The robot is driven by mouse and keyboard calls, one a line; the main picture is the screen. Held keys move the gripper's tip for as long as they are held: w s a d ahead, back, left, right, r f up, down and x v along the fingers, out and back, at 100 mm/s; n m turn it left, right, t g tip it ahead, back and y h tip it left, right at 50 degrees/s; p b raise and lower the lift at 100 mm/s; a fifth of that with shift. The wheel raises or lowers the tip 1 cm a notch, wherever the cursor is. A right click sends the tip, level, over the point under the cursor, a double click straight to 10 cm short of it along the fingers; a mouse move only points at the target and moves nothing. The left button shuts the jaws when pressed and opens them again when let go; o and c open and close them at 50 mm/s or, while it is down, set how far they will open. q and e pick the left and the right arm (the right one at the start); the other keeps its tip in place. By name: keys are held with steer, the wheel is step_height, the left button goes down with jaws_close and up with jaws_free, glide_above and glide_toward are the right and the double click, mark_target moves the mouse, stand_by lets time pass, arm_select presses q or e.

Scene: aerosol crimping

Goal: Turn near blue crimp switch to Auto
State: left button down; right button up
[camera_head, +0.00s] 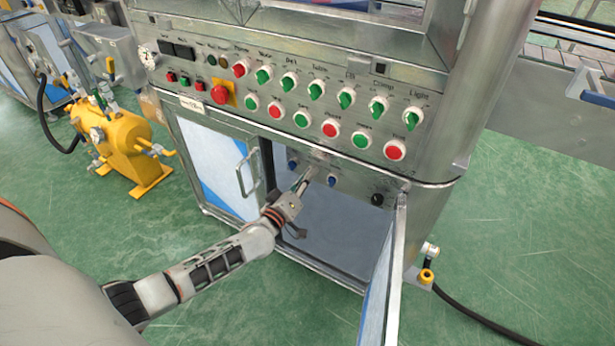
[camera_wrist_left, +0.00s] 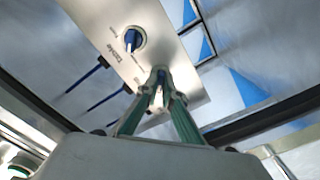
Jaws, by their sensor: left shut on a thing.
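My left gripper (camera_head: 305,180) reaches through the open cabinet front to the inner panel below the main switch row. In the left wrist view its fingers (camera_wrist_left: 158,98) are closed together around a blue switch (camera_wrist_left: 160,74), which they mostly hide; I cannot read its setting. Another blue switch (camera_wrist_left: 131,38) with a pale ring shows on the same metal plate, apart from the fingers. In the head view, blue switches (camera_head: 292,165) and (camera_head: 331,181) show on either side of the fingertips. My right gripper is not in view.
Above are green and red buttons and a red emergency stop (camera_head: 220,94). A black knob (camera_head: 377,199) sits at the right inside. A yellow tank (camera_head: 128,140) stands left.

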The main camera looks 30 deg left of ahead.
arm_select(q)
steer(key=shift+s+f, duration=0.1)
steer(key=shift+f, duration=0.1)
steer(key=c, duration=2.2)
jaws_free()
steer(key=shift+r, duration=0.1)
steer(key=s, duration=1.2)
steer(key=shift+d, duration=0.4)
